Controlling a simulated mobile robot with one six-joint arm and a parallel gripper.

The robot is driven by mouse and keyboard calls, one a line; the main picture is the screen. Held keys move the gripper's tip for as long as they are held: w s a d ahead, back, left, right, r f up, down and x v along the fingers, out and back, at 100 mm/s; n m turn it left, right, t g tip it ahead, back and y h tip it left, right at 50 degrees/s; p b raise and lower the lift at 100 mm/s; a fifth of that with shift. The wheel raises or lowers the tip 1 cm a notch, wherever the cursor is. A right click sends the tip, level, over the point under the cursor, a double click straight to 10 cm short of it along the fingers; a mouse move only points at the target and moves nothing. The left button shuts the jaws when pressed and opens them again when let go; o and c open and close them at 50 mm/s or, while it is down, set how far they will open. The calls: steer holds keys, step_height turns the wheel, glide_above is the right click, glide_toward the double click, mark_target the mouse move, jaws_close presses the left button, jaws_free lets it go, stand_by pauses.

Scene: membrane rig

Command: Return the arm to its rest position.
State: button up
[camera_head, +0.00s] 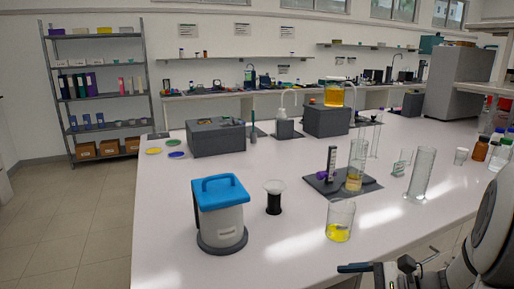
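My white arm (490,235) enters at the lower right, in front of the white bench (300,262). My gripper (385,270) is at the bottom edge, near the bench's front right edge. Its dark parts are partly cut off, and I cannot tell whether its fingers are apart. I see nothing clearly held in it. A beaker with yellow liquid (340,224) stands on the bench just beyond it, apparently apart from it.
A blue-lidded white container (219,215) and a black-based funnel piece (274,198) stand at the left front. A rig with a tall cylinder (356,165), an empty glass cylinder (420,174) and brown bottles (481,149) stand farther back. The bench's front middle is clear.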

steer(key=s+a+r+n+g+h+p, duration=0.1)
steer(key=s+a+n+g+h+p, duration=0.1)
steer(key=s+a+n+g+h, duration=0.5)
steer(key=r+n+t+h, duration=0.1)
steer(key=n, duration=0.3)
steer(key=s+d+r+n+t+h+p, duration=0.1)
steer(key=r+n+t+h, duration=0.1)
steer(key=n, duration=0.2)
steer(key=d+r+n+t+h, duration=0.1)
steer(key=r+n+h, duration=0.1)
steer(key=n, duration=0.2)
steer(key=shift+s+t+p, duration=0.25)
steer(key=shift+t+p, duration=0.05)
steer(key=shift+p, duration=0.1)
